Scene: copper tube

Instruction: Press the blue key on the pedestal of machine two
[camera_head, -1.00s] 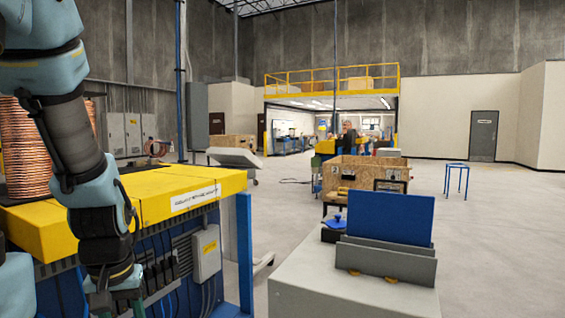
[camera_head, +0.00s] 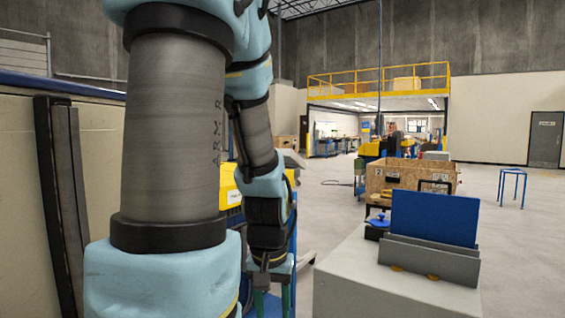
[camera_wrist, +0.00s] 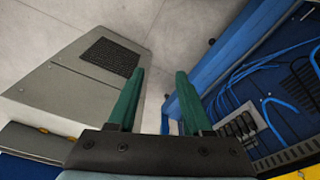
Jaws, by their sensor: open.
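I cannot make out the blue key for certain. Nor can I tell which machine is machine two. A grey tilted console on a stand (camera_head: 292,158), possibly a pedestal, shows in the head view, partly behind my arm; its face is too small to read. The yellow-topped machine (camera_head: 229,190) is mostly hidden behind my arm. My gripper (camera_head: 272,300) hangs low at the bottom of the head view, left of the grey cabinet. In the wrist view my gripper (camera_wrist: 158,85) has its two green fingers apart with nothing between them.
A grey cabinet (camera_head: 345,275) carries a blue panel (camera_head: 434,217) in a grey holder. Behind it are a small blue knob-like object (camera_head: 379,219) and a wooden crate (camera_head: 405,176). A blue machine frame (camera_wrist: 187,105) with cables stands close right. Open floor lies right.

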